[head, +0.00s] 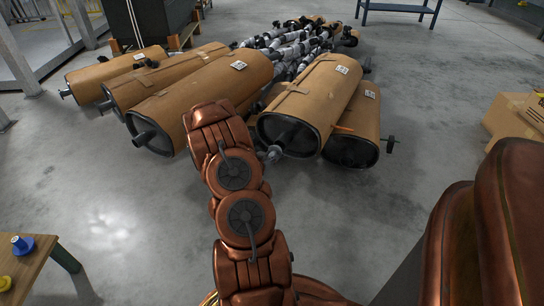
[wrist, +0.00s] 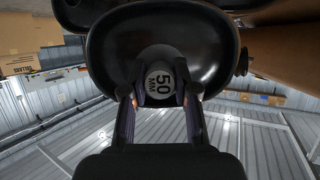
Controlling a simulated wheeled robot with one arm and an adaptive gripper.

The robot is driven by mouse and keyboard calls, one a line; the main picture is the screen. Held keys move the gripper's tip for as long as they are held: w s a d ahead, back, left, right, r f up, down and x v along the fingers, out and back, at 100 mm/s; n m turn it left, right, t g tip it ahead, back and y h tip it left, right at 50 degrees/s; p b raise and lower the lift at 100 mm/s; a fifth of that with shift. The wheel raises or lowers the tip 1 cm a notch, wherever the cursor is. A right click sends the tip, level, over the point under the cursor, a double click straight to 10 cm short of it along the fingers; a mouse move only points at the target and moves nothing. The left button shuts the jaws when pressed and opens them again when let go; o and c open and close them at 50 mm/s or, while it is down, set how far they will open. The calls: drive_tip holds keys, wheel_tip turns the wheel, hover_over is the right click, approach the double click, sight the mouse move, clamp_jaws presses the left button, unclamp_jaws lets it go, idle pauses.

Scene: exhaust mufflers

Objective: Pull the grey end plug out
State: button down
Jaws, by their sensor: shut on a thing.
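The grey end plug (wrist: 161,84), marked "50 MM", sits between my fingers in the wrist view. My gripper (wrist: 161,98) is shut on it, one finger on each side. Behind the plug is the dark oval end face (wrist: 205,45) of a muffler. Whether the plug is still seated in the pipe there cannot be told, as the plug and fingers cover that spot. In the head view my arm reaches to the near end of a brown-wrapped muffler (head: 318,98), and my arm mostly hides my gripper.
More wrapped mufflers (head: 215,95) lie to the left and another (head: 362,115) lies against the right side. A wooden table (head: 40,278) at lower left holds a blue plug (head: 21,244) and a yellow one. Cardboard boxes (head: 510,118) stand at right. The near floor is clear.

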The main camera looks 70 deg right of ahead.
drive_tip(key=shift+a, duration=1.45)
drive_tip(key=shift+r+p, duration=0.1)
drive_tip(key=shift+p, duration=0.3)
